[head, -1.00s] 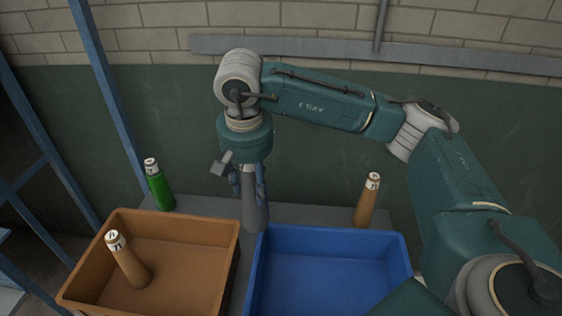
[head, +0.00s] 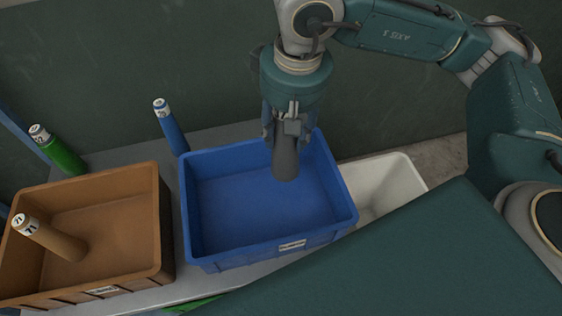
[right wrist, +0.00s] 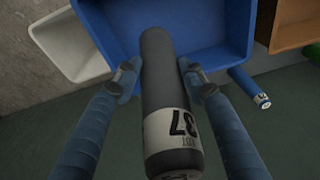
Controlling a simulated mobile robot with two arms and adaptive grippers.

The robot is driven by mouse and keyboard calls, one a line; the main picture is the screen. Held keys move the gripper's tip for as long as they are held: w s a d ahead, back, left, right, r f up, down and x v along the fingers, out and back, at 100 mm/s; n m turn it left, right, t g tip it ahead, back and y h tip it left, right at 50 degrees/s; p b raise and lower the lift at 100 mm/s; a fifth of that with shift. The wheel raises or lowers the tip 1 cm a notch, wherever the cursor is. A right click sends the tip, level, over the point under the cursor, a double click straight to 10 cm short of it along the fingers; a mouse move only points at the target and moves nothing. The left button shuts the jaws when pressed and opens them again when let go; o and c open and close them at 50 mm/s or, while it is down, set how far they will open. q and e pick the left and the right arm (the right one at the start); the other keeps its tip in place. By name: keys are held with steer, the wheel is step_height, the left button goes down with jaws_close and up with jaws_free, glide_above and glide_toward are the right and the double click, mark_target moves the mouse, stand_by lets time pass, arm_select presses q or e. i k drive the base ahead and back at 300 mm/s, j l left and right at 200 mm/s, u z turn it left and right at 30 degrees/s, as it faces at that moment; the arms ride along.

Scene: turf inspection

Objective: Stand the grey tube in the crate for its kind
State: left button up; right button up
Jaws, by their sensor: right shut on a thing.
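My right gripper (head: 287,132) is shut on the grey tube (head: 286,163) and holds it upright, label end up. The tube's lower end shows against the inside of the blue crate (head: 270,248), near its back wall; I cannot tell whether it is below the rim. In the right wrist view the fingers (right wrist: 162,82) lie on both sides of the grey tube (right wrist: 168,85), whose white label reads 37. A white crate (head: 413,170) stands right of the blue one, partly hidden by my arm. My left gripper is not in view.
A brown crate (head: 158,215) at the left holds a tilted tan tube (head: 58,240). A green tube (head: 62,155) and a blue tube (head: 173,130) stand behind the crates. The blue crate looks empty. A green edge (head: 195,303) shows at the bottom.

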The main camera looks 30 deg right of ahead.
mark_target(237, 215)
steer(key=u, duration=0.45)
steer(key=l+u, duration=0.15)
steer(key=u, duration=0.25)
steer(key=k+u, duration=0.1)
steer(key=u, duration=0.35)
steer(key=k+l, duration=0.8)
steer(key=i+l+u, duration=0.05)
